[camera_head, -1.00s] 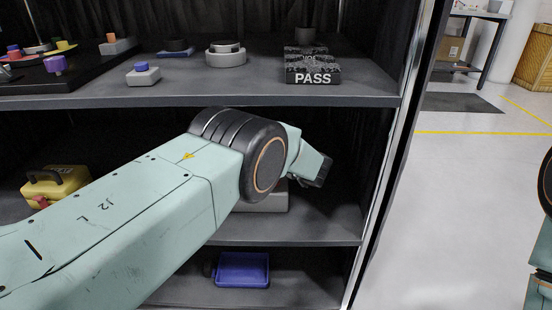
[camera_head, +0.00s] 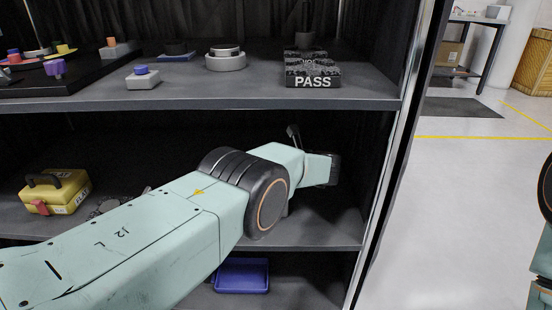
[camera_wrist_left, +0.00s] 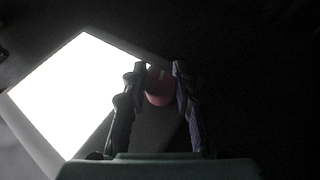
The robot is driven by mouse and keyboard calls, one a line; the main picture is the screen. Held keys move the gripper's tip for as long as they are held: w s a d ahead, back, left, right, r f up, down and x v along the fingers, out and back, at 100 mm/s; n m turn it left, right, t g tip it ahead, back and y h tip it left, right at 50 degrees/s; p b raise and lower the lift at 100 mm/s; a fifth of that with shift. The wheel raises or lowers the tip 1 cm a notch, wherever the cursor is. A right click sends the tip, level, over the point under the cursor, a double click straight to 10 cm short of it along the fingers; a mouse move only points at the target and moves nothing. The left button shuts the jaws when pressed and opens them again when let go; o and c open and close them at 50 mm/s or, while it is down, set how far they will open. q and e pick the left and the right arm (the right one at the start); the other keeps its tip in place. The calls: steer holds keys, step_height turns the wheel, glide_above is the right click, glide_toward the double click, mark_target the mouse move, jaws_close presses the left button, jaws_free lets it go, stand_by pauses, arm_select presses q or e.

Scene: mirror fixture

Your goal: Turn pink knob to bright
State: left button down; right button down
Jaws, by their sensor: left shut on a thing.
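In the left wrist view, the round pink-red knob (camera_wrist_left: 159,88) sits between the two dark fingers of my left gripper (camera_wrist_left: 159,68). A brightly lit white panel (camera_wrist_left: 70,95) lies just left of the knob, in a pale frame. In the head view, my left gripper (camera_head: 334,169) is inside the middle shelf bay at the right. The knob and panel are hidden there behind my arm. My right gripper is out of view.
An upper shelf (camera_head: 200,93) above my arm carries a PASS block (camera_head: 312,81), a round grey dial (camera_head: 225,62) and a blue-topped button (camera_head: 142,78). A yellow case (camera_head: 55,190) stands at left. A blue tray (camera_head: 241,275) is below. The cabinet's right post (camera_head: 395,150) is close.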

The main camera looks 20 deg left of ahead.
arm_select(q)
steer(key=c, duration=1)
jaws_free()
steer(key=shift+d, duration=0.1)
steer(key=shift+v, duration=3.65)
steer(key=shift+r, duration=0.1)
